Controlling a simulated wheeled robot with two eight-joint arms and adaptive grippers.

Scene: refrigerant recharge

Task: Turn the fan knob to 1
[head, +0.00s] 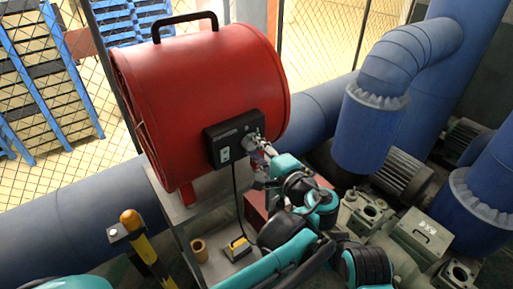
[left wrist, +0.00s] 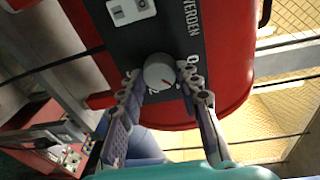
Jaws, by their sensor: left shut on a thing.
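The red drum-shaped fan (head: 205,85) stands on a grey stand, with a black control panel (head: 226,150) on its side. My left gripper (head: 256,145) reaches this panel and largely hides the knob in the head view. In the left wrist view, the round grey fan knob (left wrist: 159,71) sits between the two fingers of my left gripper (left wrist: 160,82), which is shut on it. My right gripper is not in view.
A white switch (left wrist: 130,10) sits on the panel beside the knob. A black cable (head: 238,200) hangs from the panel. A yellow-black post (head: 140,245) stands front left. Blue pipes (head: 375,120) and grey pumps (head: 400,175) crowd the right.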

